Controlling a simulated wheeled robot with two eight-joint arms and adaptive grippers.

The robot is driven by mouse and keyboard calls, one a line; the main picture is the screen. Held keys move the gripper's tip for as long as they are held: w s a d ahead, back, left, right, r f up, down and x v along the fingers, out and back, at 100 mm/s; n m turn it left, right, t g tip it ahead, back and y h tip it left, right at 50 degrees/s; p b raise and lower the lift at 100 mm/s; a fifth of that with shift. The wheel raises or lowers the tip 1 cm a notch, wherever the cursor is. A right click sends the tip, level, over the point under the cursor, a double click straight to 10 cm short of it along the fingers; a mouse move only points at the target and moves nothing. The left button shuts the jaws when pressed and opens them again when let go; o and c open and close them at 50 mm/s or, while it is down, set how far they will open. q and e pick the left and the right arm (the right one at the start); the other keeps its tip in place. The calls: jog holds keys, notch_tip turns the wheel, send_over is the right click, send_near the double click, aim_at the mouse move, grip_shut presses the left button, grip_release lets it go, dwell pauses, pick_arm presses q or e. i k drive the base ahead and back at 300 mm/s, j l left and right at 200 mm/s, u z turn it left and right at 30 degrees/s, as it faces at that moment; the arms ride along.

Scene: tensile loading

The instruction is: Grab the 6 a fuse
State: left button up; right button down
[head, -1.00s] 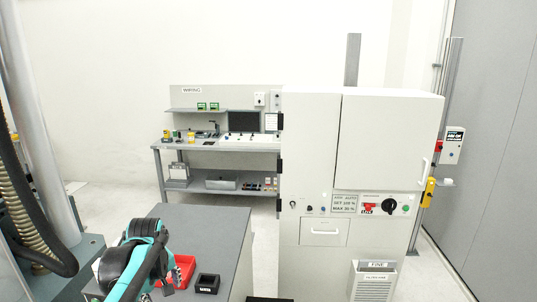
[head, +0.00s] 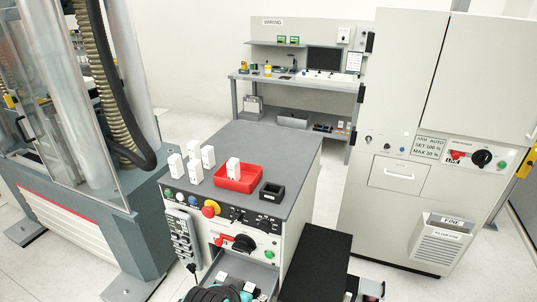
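Several white upright blocks, one of them at the front left (head: 176,165), stand on the grey cart top; I cannot read a rating on any, nor tell which is the 6 A fuse. Another white block (head: 233,169) stands in the red tray (head: 236,187). Small white pieces (head: 222,276) lie in the open grey drawer (head: 258,273) at the cart's front. A black and teal part of my arm shows at the bottom edge, in front of the drawer and partly hiding it. No gripper fingers show.
A small black box (head: 271,192) sits right of the red tray. The cart front carries a red and yellow button (head: 210,209) and a dark rotary switch (head: 244,243). A black-topped block (head: 306,268) and a tall white cabinet (head: 395,150) stand to the right. The back of the cart top is clear.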

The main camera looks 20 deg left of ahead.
aim_at(195, 166)
jog(key=j+u, duration=0.1)
jog(key=j, duration=0.65)
jog(key=i+j+u, duration=0.15)
jog(key=j, duration=0.55)
jog(key=j+u, duration=0.1)
jog(key=j, duration=0.65)
